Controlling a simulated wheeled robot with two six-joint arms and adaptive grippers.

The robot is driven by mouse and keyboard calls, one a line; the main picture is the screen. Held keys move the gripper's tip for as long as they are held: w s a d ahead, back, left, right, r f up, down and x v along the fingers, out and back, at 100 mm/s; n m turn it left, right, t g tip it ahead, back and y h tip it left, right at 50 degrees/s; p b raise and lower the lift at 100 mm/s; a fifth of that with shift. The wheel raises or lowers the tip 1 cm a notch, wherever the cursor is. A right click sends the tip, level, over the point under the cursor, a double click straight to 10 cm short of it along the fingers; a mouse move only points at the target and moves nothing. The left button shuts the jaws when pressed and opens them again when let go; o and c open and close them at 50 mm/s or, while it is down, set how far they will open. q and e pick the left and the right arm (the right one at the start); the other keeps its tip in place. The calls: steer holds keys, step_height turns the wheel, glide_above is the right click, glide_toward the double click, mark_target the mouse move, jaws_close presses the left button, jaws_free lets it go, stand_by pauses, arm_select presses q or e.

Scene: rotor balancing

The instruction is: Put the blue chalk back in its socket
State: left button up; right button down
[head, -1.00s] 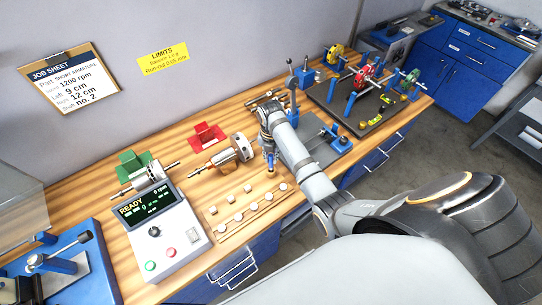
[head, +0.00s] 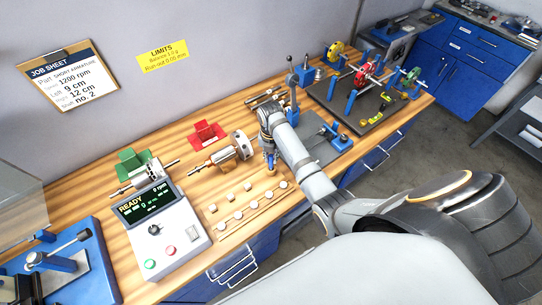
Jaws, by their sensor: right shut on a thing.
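My right gripper (head: 269,154) points down over the bench, just right of the short armature. It is shut on a small blue thing, which looks like the blue chalk (head: 270,163). The chalk's lower end is close above a small light round piece on the bench top. At this size I cannot tell whether it touches that piece or sits in a socket. The gripper's fingers and wrist hide most of the chalk. My left gripper is not in view.
A row of small pale pieces (head: 238,214) lies on the bench front. The armature (head: 222,160) lies left of my gripper, near a red block (head: 206,134). The balancing console (head: 160,230) stands left. A dark plate (head: 345,105) with coloured rotors is at the right.

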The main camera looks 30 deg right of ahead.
steer(key=shift+f+b, duration=0.4)
steer(key=shift+f, duration=0.75)
steer(key=c, duration=1.2)
jaws_free()
step_height(320, 180, up, 12)
